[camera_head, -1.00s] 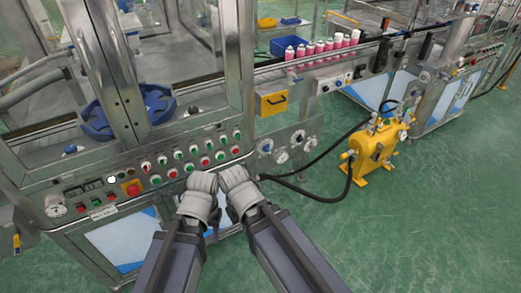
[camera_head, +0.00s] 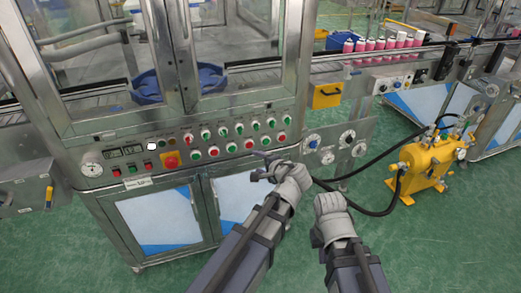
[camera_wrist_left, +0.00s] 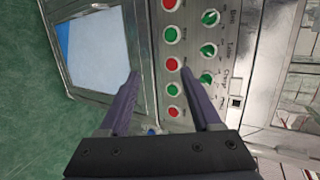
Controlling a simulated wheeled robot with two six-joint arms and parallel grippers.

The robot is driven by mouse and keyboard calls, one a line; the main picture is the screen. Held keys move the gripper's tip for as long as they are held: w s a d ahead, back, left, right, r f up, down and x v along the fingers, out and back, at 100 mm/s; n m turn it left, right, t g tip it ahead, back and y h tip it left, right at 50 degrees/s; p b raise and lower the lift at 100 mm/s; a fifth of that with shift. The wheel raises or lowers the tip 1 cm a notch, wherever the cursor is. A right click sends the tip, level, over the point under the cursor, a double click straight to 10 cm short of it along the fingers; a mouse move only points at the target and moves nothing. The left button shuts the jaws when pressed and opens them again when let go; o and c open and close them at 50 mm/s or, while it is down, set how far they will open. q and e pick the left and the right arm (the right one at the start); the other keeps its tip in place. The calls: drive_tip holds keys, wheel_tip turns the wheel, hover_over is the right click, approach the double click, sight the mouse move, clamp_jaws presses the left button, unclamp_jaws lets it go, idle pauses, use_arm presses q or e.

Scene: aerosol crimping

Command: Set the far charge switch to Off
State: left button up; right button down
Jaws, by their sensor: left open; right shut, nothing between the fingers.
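The control panel (camera_head: 180,148) on the machine's front has an upper row of green rotary switches and a lower row of red and green buttons. A green switch (camera_wrist_left: 206,78) in the left wrist view stands beside a blurred label resembling "Charge"; its setting is unclear. I cannot tell which switch is the far charge one; the rightmost upper switch (camera_head: 287,119) shows in the head view. My left gripper (camera_head: 258,166) is open and empty in front of the panel's right half, below the buttons. In its wrist view, the fingers (camera_wrist_left: 160,74) straddle part of the button row. My right gripper (camera_head: 328,203) is shut and empty, lower right.
Dials (camera_head: 312,141) sit right of the panel. A yellow pump unit (camera_head: 425,160) with black hoses stands on the green floor at right. A yellow box (camera_head: 325,96) hangs above the dials. Cabinet doors (camera_head: 158,220) lie below the panel.

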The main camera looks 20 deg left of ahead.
sight(258, 129)
use_arm(q)
drive_tip(key=shift+w+a+r+m+t+y+b, duration=0.3)
drive_tip(key=shift+w+a+m+t+b, duration=0.65)
drive_tip(key=shift+w, duration=1.55)
drive_tip(key=shift+w+a+r+m+t+y+b, duration=0.1)
drive_tip(key=shift+w+a+r+m+t+b, duration=0.35)
drive_tip(key=shift+w+m+t+b, duration=1.45)
drive_tip(key=shift+w+a+r+m+t+y+b, duration=0.2)
drive_tip(key=shift+w+a+m, duration=0.6)
drive_tip(key=shift+w, duration=2.3)
use_arm(e)
wheel_tip(258, 129, down, 8)
use_arm(q)
drive_tip(key=shift+r, duration=0.1)
use_arm(e)
drive_tip(key=shift+f, duration=0.1)
use_arm(q)
clamp_jaws()
